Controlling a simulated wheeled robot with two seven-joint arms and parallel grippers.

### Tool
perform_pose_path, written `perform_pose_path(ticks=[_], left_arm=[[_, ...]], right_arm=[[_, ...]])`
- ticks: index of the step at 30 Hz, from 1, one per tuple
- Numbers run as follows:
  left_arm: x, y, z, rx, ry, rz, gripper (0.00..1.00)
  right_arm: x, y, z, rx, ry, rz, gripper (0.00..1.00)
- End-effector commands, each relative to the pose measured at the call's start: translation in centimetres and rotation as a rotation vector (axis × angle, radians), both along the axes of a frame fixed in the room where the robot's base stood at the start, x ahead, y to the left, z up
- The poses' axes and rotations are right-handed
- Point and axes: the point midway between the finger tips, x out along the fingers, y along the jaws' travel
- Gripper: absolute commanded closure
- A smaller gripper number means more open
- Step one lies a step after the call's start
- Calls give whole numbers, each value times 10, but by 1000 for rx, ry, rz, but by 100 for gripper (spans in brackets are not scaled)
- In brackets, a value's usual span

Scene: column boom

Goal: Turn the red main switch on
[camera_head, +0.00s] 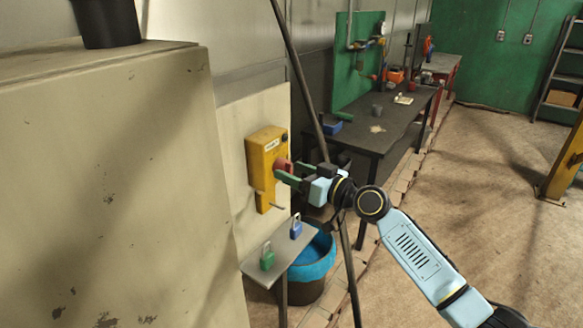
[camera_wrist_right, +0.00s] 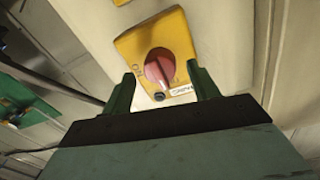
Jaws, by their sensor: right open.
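The red main switch (camera_head: 282,167) is a round knob on the front of a yellow box (camera_head: 262,150) fixed to a pale panel. In the right wrist view the red knob (camera_wrist_right: 159,68) shows on its yellow plate (camera_wrist_right: 180,38), with its grip bar tilted slightly from upright. My right gripper (camera_head: 286,173) is at the knob in the head view. Its green fingers are open, one on each side of the knob in the wrist view (camera_wrist_right: 162,88). I cannot tell whether they touch it. My left gripper is not in view.
A small shelf (camera_head: 262,272) below the box holds a green padlock (camera_head: 267,257) and a blue padlock (camera_head: 296,227). A bin with a blue liner (camera_head: 316,260) stands beneath. A dark slanting pole (camera_head: 296,62) passes near my right gripper. A large beige cabinet (camera_head: 110,190) fills the left.

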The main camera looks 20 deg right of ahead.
Motion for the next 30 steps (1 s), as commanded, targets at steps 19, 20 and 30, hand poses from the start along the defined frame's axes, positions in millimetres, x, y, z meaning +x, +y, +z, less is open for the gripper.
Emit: perform_pose_path(ticks=[19,20,30], left_arm=[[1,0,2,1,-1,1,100],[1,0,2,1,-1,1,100],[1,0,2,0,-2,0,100]], right_arm=[[10,7,0,0,0,0,64],[10,7,0,0,0,0,68],[10,7,0,13,10,0,85]])
